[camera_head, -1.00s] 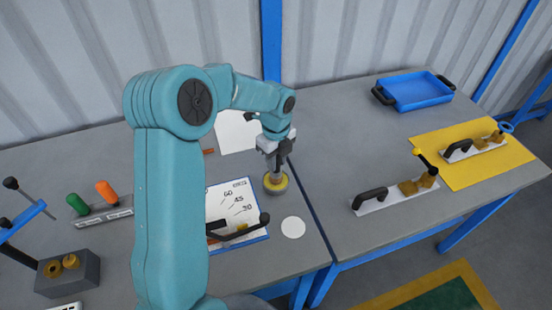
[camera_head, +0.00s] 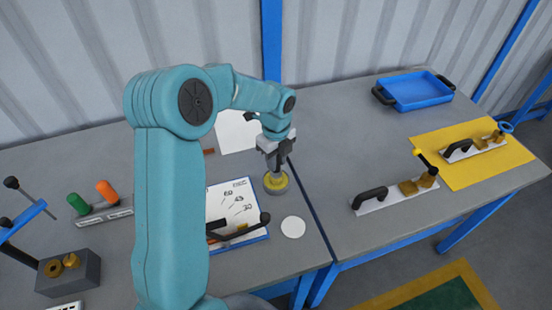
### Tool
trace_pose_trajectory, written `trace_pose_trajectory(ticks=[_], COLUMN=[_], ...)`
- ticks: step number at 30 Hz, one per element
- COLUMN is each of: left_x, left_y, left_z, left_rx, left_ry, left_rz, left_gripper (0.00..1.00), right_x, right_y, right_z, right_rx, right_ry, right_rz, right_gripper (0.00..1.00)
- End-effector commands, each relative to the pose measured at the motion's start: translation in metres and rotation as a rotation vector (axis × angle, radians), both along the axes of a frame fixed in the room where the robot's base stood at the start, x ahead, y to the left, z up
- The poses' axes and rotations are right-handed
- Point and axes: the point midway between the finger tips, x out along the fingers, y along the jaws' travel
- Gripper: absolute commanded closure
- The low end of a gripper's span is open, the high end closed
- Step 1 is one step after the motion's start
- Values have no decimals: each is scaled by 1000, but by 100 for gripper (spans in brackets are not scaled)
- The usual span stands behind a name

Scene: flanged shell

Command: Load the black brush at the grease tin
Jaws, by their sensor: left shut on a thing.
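The grease tin (camera_head: 276,188) is a small round grey tin with yellow grease, on the left table near the seam between the tables. My left gripper (camera_head: 277,154) is above it, shut on the black brush (camera_head: 281,163). The brush points down, its lower end at the tin's opening. The bristle tips are hidden, so I cannot tell how deep they are. My right gripper is not in view.
A white board with printed numbers (camera_head: 246,197), with a dark-handled tool on it, and a white disc (camera_head: 293,227) lie close to the tin. Green (camera_head: 78,202) and orange handles stand in a rack at left. The right table holds a blue tray (camera_head: 416,91), a yellow mat (camera_head: 462,170) and clamp fixtures.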

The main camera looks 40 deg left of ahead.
Motion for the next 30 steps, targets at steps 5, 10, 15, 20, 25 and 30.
trace_pose_trajectory(ticks=[5,10,15,20,25,30], left_x=[0,0,0,0,0,0], left_y=[-1,0,0,0,0,0], left_z=[13,29,44,59,70,69], left_rx=[-2,-1,-1,0,0,0], left_ry=[2,2,1,0,0,1], left_rz=[0,0,0,0,0,0], left_gripper=[100,100,100,100,100,100], right_x=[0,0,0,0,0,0], right_y=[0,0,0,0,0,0], right_z=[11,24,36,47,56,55], right_rx=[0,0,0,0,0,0], right_ry=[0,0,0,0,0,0], right_rz=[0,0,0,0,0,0], right_gripper=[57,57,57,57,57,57])
